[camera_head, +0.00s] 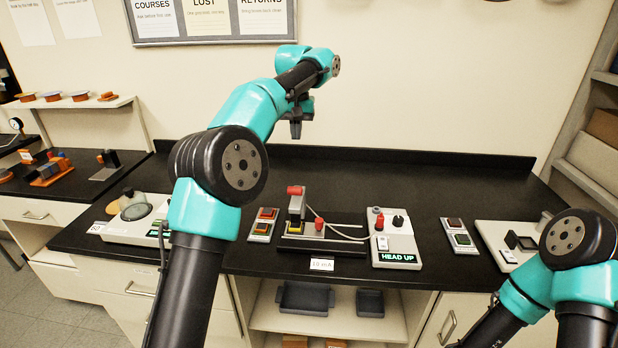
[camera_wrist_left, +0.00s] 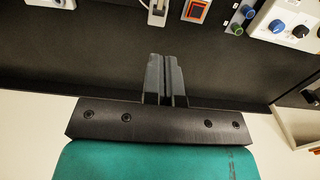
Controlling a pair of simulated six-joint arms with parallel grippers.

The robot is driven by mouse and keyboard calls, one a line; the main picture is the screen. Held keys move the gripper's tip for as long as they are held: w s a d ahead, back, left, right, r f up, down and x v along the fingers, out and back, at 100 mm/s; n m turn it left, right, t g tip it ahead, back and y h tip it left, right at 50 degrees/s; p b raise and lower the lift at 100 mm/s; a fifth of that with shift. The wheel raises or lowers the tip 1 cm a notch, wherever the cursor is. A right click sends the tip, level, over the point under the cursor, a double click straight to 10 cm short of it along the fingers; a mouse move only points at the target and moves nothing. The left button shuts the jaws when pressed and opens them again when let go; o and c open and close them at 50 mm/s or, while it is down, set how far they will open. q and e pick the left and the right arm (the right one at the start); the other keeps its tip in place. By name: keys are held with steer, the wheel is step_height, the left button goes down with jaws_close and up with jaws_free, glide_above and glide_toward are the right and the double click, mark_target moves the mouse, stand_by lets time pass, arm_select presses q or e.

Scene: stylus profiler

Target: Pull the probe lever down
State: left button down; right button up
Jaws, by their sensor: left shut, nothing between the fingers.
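The stylus profiler stands on the black bench in the head view: a dark base (camera_head: 292,246) with a grey post (camera_head: 296,208), a red cap on top and a yellow square sample (camera_head: 295,228). A cable joins it to a light grey control box (camera_head: 396,247) reading "HEAD UP". A red-topped lever (camera_head: 379,220) stands upright on that box, beside a black knob (camera_head: 398,221). My left gripper (camera_head: 296,132) is shut and empty, high above and behind the profiler, touching nothing. Its closed fingers also show in the left wrist view (camera_wrist_left: 165,60). My right gripper is out of frame.
Button panels flank the profiler, left (camera_head: 263,225) and right (camera_head: 459,236). A white instrument (camera_head: 140,222) stands at left and another device (camera_head: 505,240) at right. A small label (camera_head: 321,264) sits at the front edge. The rear of the bench is clear.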

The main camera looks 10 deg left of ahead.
arm_select(q)
steer(key=shift+a+f, duration=0.1)
glide_toward(297, 190)
steer(key=w+f, duration=0.1)
steer(key=w+a+f, duration=0.1)
steer(key=w, duration=0.1)
steer(key=w+f, duration=0.2)
steer(key=shift+a+f, duration=0.1)
steer(key=shift+a, duration=0.15)
steer(key=shift+s+d+f, duration=0.2)
steer(key=shift+s+f, duration=1.2)
steer(key=shift+f, duration=0.1)
steer(key=shift+d, duration=0.1)
